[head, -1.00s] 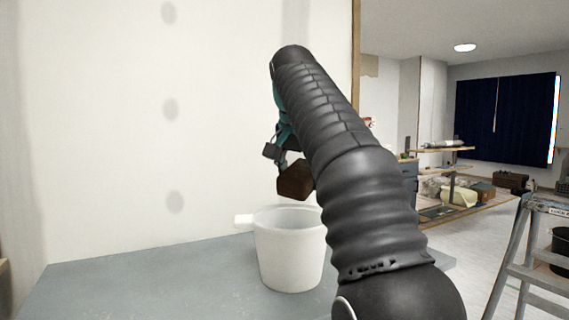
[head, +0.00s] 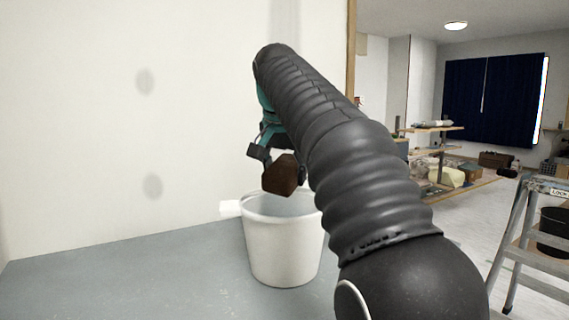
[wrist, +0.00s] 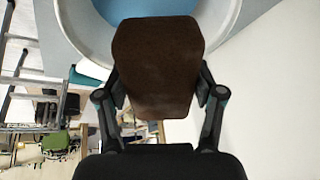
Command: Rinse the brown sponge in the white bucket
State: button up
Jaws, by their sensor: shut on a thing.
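The brown sponge (head: 281,176) is a dark block held in my gripper (head: 276,160), just above the rim of the white bucket (head: 284,245). In the wrist view the sponge (wrist: 158,66) sits between both fingers of my gripper (wrist: 160,92), which is shut on it. The bucket's white rim (wrist: 86,38) and the blue inside (wrist: 92,24) show beyond the sponge. The bucket stands upright on a grey surface. My arm hides part of the bucket's right side in the head view.
The grey tabletop (head: 150,275) is clear to the left of the bucket. A pale wall (head: 90,130) rises behind it. A small white object (head: 231,208) is beside the bucket's rim. A stepladder (head: 520,245) stands at the right, with shelves (head: 437,165) farther back.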

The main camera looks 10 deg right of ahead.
notch_tip(320, 180, down, 9)
jog(key=b, duration=0.6)
jog(key=shift+f, duration=1.45)
dwell(0.4)
jog(key=shift+a, duration=0.1)
dwell(0.5)
